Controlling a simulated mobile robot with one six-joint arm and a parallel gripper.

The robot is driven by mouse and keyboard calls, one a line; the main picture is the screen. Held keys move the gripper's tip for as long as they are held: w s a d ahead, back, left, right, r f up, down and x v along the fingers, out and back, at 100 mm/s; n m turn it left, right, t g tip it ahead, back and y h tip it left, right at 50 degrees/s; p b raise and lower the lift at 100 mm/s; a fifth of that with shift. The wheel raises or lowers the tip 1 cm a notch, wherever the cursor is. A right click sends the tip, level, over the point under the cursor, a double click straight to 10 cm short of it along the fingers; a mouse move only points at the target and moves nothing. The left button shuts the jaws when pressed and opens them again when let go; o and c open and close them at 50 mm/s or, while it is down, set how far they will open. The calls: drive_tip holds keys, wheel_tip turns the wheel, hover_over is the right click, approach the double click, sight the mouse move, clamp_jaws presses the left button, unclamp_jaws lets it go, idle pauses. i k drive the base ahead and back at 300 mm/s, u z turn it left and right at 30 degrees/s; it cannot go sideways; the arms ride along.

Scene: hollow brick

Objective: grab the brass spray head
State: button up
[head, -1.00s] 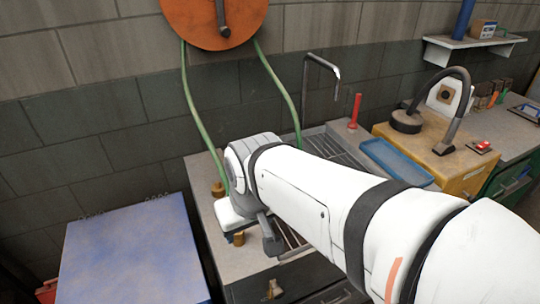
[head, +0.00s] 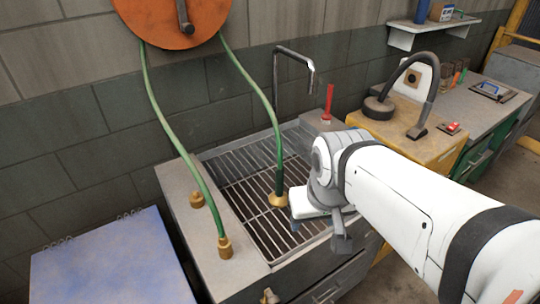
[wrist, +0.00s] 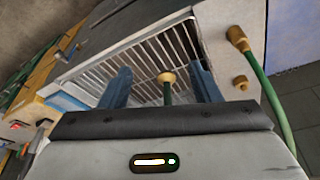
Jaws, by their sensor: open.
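The brass spray head (head: 277,198) is a flared brass end on a dark grip at the end of a green hose. It hangs at the sink's slatted grate, just left of my gripper (head: 297,226) in the head view. In the wrist view the brass spray head (wrist: 167,77) appears between the two blue fingers of my gripper (wrist: 161,80), nearer the right one. The fingers are apart, with nothing held. I cannot tell how far the head lies beyond the fingertips.
A second brass fitting (head: 225,246) ends the other hose on the counter's left strip, with a brass knob (head: 196,199) behind it. A black faucet (head: 300,60) and red handle (head: 328,102) stand at the back. A blue box (head: 110,260) is left, a yellow cabinet (head: 400,135) right.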

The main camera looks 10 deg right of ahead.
sight(278, 198)
drive_tip(key=z, duration=0.05)
drive_tip(key=k, duration=1.25)
drive_tip(key=z, duration=0.5)
drive_tip(key=i, duration=1.55)
drive_tip(key=u, duration=0.55)
